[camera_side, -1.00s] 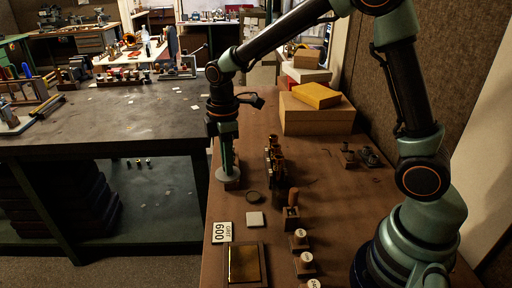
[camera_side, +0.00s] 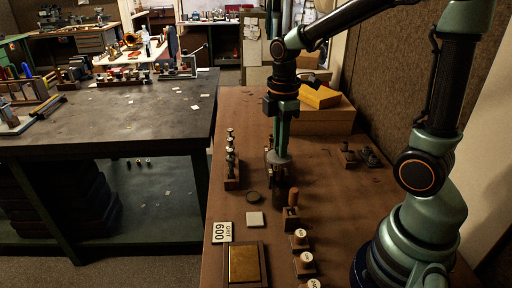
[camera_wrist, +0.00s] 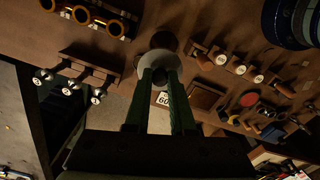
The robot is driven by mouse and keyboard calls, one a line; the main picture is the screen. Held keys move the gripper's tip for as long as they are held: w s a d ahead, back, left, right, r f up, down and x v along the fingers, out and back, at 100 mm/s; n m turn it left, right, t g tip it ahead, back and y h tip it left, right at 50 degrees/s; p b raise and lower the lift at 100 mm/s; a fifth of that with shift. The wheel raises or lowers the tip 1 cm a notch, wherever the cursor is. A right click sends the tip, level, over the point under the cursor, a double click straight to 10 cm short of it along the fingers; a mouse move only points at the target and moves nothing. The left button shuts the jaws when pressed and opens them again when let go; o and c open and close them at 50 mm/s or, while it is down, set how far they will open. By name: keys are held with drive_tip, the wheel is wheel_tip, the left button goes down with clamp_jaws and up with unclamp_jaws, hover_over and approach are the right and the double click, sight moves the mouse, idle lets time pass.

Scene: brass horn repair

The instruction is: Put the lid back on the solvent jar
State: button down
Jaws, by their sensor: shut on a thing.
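My gripper (camera_side: 282,145) points down, with its fingers shut on the jar lid (camera_side: 281,159), a pale grey disc. In the wrist view the fingers of my gripper (camera_wrist: 161,76) close on the lid's dark knob, and the lid's disc (camera_wrist: 146,62) spreads beyond them. The solvent jar (camera_side: 279,194) is a dark cylinder standing on the brown bench below the lid. In the wrist view the lid partly covers the jar (camera_wrist: 165,40). The lid looks level and a little above the jar; I cannot tell the exact gap or centring.
A rack of upright pale-topped pieces (camera_side: 232,184) stands left of the jar. A brown-handled tool in a block (camera_side: 291,211) stands close at its right front. Boxes (camera_side: 315,121) stand behind.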

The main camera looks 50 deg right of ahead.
drive_tip(key=shift+s+d+f, duration=0.4)
drive_tip(key=shift+s, duration=0.2)
wheel_tip(320, 180, down, 6)
drive_tip(key=shift+f, duration=0.25)
idle(2.0)
drive_tip(key=shift+c, duration=1)
unclamp_jaws()
drive_tip(key=shift+r, duration=0.1)
drive_tip(key=shift+r, duration=3.4)
drive_tip(key=shift+c, duration=0.4)
